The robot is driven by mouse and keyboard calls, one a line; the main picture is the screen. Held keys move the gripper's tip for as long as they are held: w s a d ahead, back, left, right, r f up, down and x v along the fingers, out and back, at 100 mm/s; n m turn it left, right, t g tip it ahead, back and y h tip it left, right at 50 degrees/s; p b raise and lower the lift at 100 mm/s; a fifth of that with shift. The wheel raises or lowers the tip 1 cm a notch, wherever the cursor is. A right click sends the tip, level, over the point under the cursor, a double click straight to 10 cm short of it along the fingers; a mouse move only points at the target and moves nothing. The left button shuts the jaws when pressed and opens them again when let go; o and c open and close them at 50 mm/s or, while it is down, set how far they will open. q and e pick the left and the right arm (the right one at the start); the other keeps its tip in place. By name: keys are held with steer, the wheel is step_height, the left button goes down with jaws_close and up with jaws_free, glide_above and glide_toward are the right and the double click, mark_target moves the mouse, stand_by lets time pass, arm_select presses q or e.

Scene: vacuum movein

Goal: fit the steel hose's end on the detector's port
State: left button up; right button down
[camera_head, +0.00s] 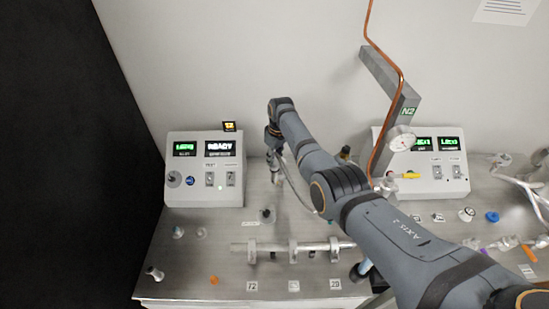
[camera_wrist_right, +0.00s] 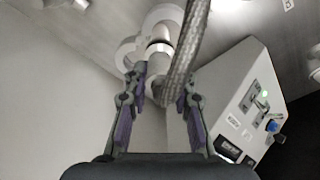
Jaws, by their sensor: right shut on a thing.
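The steel hose (camera_wrist_right: 186,50) is a grey braided tube; in the wrist view it runs from the top edge down to my right gripper (camera_wrist_right: 162,86). The gripper is shut on the hose near its end, with one finger on each side. In the head view the hose (camera_head: 291,183) hangs beside my right gripper (camera_head: 273,157), which points down right of a grey box with green and white displays (camera_head: 205,170), perhaps the detector. Pale metal fittings (camera_wrist_right: 165,18) lie beyond the fingers in the wrist view; I cannot tell whether one is the port. My left gripper is out of view.
A horizontal pipe on clamps (camera_head: 293,247) lies along the bench front. A second grey box (camera_head: 440,175) stands at right, with a gauge (camera_head: 401,139) and copper line (camera_head: 383,50) nearby. Small parts lie on the bench. My right arm covers its middle.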

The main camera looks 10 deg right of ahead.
steer(key=shift+f, duration=0.35)
stand_by(0.5)
steer(key=c, duration=1)
jaws_free()
steer(key=r, duration=0.8)
steer(key=s+r, duration=0.1)
steer(key=r, duration=0.3)
steer(key=shift+s+d, duration=0.1)
steer(key=shift+d, duration=0.3)
steer(key=shift+f, duration=0.1)
